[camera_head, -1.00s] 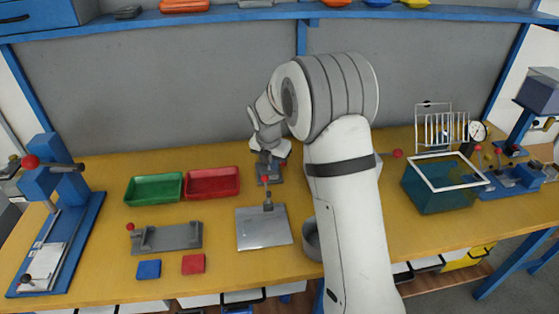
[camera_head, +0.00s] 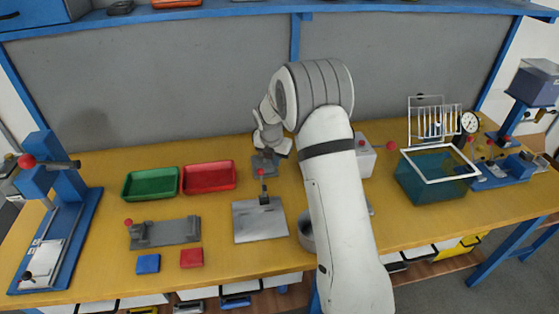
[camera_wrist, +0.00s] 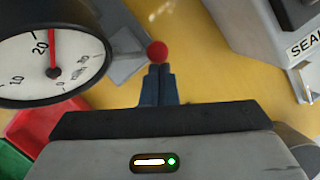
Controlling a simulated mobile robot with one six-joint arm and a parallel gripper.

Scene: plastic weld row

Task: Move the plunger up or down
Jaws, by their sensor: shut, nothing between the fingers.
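I cannot tell for certain which part is the plunger. My gripper (camera_wrist: 158,72) is shut and empty. In the wrist view a red ball (camera_wrist: 157,50) shows just beyond its fingertips; I cannot tell whether they touch it. A round gauge (camera_wrist: 45,65) with a red needle stands close at the left of the wrist view. In the head view my wrist hangs over the grey device and hides part of it.
Green (camera_head: 151,183) and red (camera_head: 209,177) trays lie to the left. The silver plate (camera_head: 260,222) is in front. A white box (camera_head: 366,158) with a red-knobbed lever stands to the right, near a water tank (camera_head: 436,178). A blue press (camera_head: 66,200) stands far left.

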